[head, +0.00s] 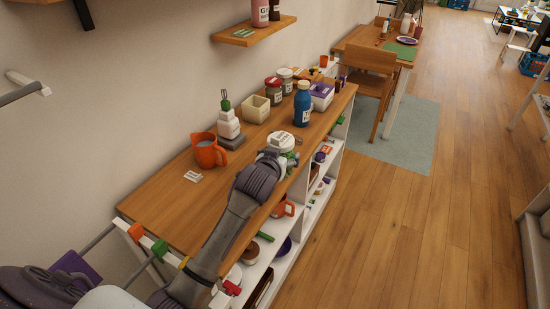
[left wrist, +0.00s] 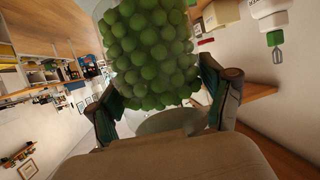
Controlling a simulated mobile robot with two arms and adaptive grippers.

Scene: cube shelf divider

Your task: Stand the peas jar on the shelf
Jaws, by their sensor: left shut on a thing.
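The peas jar shows in the left wrist view as a clear jar packed with green peas (left wrist: 150,50), large between the fingers. My left gripper (left wrist: 165,112) is shut on it, one finger on each side. In the head view, my left gripper (head: 286,157) is over the front edge of the wooden-topped shelf unit (head: 180,222). A pale round lid (head: 281,140) shows there, and the arm hides much of what is below it. I cannot tell whether the jar touches the wood. My right gripper is in neither view.
A blue bottle (head: 302,108), an orange pitcher (head: 208,152), a cream box (head: 256,108) and a red-lidded jar (head: 273,91) stand on the top. The front cubbies hold small items. A wall shelf (head: 238,39) hangs above. Bare wood lies left of the arm.

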